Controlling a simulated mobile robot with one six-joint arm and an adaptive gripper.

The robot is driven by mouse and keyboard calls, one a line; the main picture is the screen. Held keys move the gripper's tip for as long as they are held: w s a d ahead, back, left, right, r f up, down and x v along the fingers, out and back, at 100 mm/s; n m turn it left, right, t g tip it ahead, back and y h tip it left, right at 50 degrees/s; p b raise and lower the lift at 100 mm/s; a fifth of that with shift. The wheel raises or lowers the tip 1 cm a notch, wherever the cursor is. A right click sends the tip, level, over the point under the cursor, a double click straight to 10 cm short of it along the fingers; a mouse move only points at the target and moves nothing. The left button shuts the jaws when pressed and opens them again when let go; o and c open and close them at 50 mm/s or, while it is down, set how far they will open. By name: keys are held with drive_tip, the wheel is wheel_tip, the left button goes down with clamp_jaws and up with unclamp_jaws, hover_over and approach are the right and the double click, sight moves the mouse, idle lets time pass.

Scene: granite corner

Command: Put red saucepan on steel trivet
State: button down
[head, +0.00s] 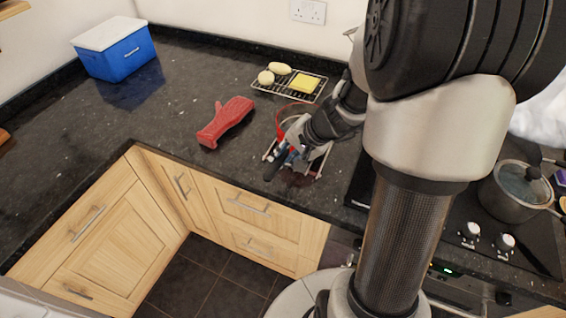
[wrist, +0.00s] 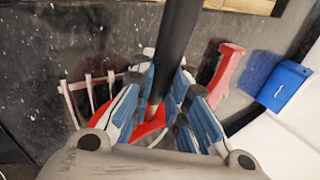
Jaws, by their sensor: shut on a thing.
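My gripper (head: 284,160) is shut on the black handle (wrist: 180,40) of the red saucepan, which stretches up through the wrist view between the fingers. The red saucepan (head: 280,124) shows only in part in the head view, mostly hidden behind my gripper. A piece of its red body (wrist: 150,125) shows between the fingers in the wrist view. The steel trivet (head: 318,170) lies on the counter around and under my gripper. Its bars (wrist: 90,92) show left of the fingers in the wrist view. I cannot tell whether the pan touches the trivet.
A red oven mitt (head: 226,121) lies left of my gripper. A wire rack (head: 281,88) with a yellow sponge and pale rounded items is behind. A blue cool box (head: 118,55) stands far left. A lidded steel pot (head: 515,190) is on the right-hand hob.

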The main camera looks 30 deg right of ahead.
drive_tip(key=shift+f, duration=0.9)
drive_tip(key=shift+f+b, duration=0.15)
drive_tip(key=shift+b, duration=0.2)
drive_tip(key=c, duration=1.6)
unclamp_jaws()
drive_tip(key=p+v, duration=0.4)
drive_tip(key=v, duration=0.8)
drive_tip(key=shift+p, duration=0.35)
drive_tip(key=shift+a, duration=0.1)
